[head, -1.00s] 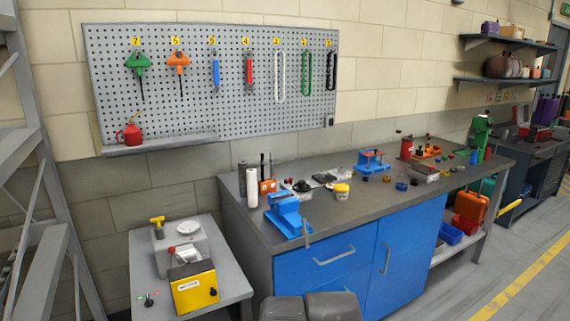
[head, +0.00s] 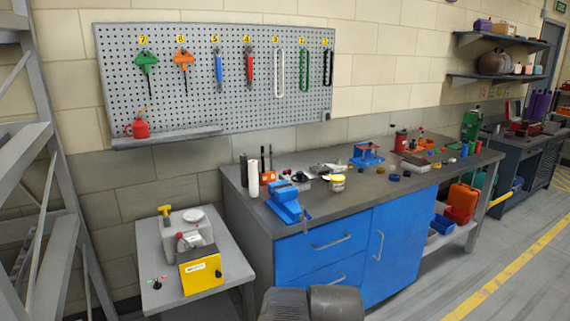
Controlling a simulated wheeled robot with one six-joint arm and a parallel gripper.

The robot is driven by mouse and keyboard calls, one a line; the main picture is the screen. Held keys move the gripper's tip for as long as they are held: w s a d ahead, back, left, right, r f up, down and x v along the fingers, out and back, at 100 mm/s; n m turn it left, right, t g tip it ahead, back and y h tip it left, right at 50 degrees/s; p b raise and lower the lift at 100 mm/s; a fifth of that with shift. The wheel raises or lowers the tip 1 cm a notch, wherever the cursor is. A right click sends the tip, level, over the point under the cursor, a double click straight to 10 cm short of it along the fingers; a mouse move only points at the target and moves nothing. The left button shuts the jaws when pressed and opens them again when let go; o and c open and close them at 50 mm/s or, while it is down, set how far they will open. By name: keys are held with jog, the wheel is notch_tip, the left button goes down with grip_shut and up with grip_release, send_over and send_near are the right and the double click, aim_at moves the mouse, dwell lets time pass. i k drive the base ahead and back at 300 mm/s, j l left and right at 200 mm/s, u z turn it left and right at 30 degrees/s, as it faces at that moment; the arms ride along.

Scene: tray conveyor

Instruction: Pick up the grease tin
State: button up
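A small white tub with a yellow lid (head: 337,183) looks like the grease tin. My gripper is out of view. Only dark grey rounded parts, likely of my own arm, show at the bottom edge, well short of the bench.
A blue vise (head: 285,199) sits at the bench's front left. A blue clamp-like device (head: 367,155) stands behind the tub to the right. A side table (head: 155,298) with a yellow box (head: 200,272) is at the left. Open floor lies at the right.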

aim_at(337, 180)
jog(key=i+l+z, duration=0.2)
jog(key=i, duration=1.65)
jog(key=k+j, duration=0.05)
jog(key=j, duration=0.05)
